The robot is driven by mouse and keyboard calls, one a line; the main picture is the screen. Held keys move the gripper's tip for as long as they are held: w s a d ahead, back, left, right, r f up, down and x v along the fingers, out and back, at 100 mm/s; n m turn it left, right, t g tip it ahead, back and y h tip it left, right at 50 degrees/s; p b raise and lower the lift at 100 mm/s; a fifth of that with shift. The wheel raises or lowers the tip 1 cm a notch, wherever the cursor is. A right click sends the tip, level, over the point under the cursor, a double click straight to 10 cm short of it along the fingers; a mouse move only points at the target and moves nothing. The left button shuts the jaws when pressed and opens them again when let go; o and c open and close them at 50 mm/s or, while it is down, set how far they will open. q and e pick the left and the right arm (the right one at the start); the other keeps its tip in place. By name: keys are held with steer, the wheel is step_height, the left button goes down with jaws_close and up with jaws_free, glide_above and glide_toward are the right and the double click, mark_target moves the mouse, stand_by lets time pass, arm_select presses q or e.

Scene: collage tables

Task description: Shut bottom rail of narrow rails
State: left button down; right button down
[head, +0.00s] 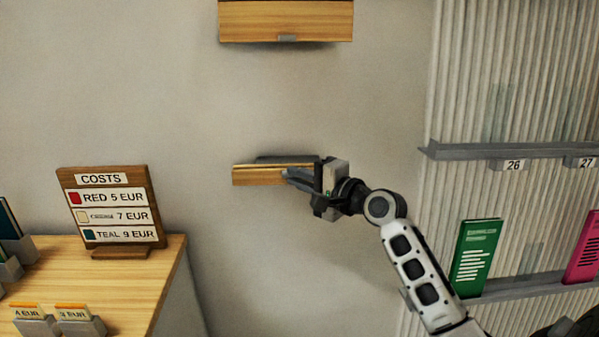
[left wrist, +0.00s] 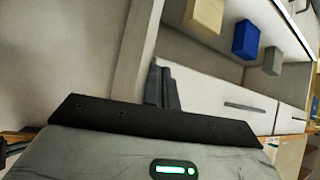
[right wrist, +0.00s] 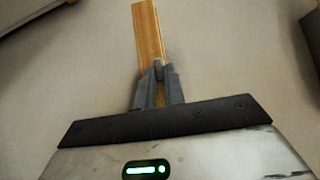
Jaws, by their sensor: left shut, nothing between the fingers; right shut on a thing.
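The lower wooden rail (head: 258,176) is a short, narrow light-wood piece on the grey wall in the head view, with a dark part behind its top edge. My right gripper (head: 290,174) is shut on it at its right part, and the fingers and hand hide that end. In the right wrist view the fingers (right wrist: 158,82) pinch the wooden rail (right wrist: 147,32), which runs on beyond them. My left gripper (left wrist: 162,85) is shut and empty, seen only in the left wrist view.
A wider wooden unit (head: 285,22) with a grey tab hangs above. A table (head: 120,285) with a costs sign (head: 110,210) stands left. A ribbed panel with grey ledges (head: 480,151) is at right. White drawers (left wrist: 215,98) and blocks (left wrist: 245,40) face my left gripper.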

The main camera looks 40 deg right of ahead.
stand_by(0.4)
steer(key=c, duration=1.5)
jaws_free()
